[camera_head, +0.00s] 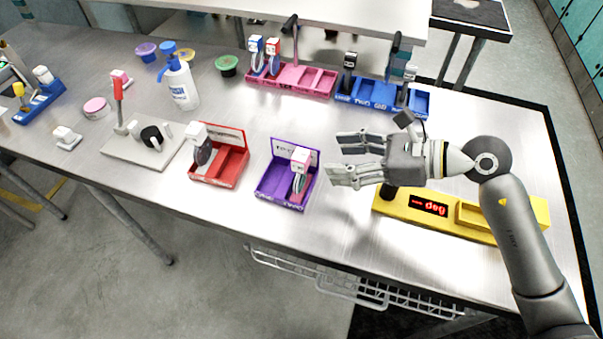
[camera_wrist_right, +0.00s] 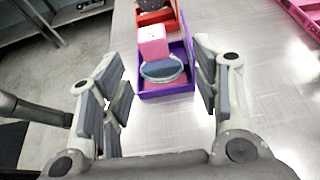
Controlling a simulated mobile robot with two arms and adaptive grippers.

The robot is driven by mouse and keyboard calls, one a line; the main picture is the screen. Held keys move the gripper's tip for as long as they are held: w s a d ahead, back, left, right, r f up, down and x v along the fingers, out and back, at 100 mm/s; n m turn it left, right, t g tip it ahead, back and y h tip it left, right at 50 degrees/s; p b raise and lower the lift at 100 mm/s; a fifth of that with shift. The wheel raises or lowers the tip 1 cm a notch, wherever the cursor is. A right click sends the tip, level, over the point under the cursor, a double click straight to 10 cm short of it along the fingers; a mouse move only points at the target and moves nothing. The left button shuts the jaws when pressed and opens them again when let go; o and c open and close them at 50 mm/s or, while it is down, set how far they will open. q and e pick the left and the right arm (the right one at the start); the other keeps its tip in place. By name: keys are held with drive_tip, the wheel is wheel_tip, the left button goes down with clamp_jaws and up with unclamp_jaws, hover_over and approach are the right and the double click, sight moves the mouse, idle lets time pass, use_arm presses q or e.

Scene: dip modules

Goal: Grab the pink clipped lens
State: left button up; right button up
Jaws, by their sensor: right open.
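A lens with a pink and white block-shaped clip (camera_head: 300,157) stands upright in the purple tray (camera_head: 268,190) near the front of the table. In the right wrist view the pink clip (camera_wrist_right: 153,43) shows above the grey lens (camera_wrist_right: 161,70), ahead of the fingers. My right gripper (camera_head: 342,160) is open and empty, to the right of the purple tray, its fingers pointing left towards the lens. It also shows open in the right wrist view (camera_wrist_right: 165,98), apart from the lens. Another pink-clipped lens (camera_head: 273,52) stands in the pink tray. My left gripper is not in view.
A red tray (camera_head: 231,165) with a white-clipped lens stands left of the purple one. A yellow device (camera_head: 470,223) with a red display lies below my right arm. The pink tray (camera_head: 318,83) and blue tray (camera_head: 415,104) stand behind. A bottle (camera_head: 182,87) stands at left.

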sight(307, 156)
drive_tip(key=a, duration=0.2)
drive_tip(key=shift+w+a+f+p, duration=0.15)
drive_tip(key=shift+w+a+p, duration=0.05)
drive_tip(key=shift+a+p, duration=0.15)
drive_tip(key=shift+w+a+f, duration=0.1)
drive_tip(key=shift+a+f, duration=0.1)
drive_tip(key=shift+a, duration=0.05)
drive_tip(key=shift+w+a+p, duration=0.25)
drive_tip(key=shift+a+p, duration=0.25)
drive_tip(key=shift+a, duration=0.05)
drive_tip(key=p+x, duration=0.1)
drive_tip(key=x, duration=0.1)
drive_tip(key=p+x, duration=0.1)
drive_tip(key=x, duration=0.1)
drive_tip(key=shift+s+a+r, duration=0.2)
drive_tip(key=shift+w+a+f, duration=0.1)
drive_tip(key=shift+c, duration=1)
drive_tip(key=c, duration=1)
drive_tip(key=shift+c, duration=0.2)
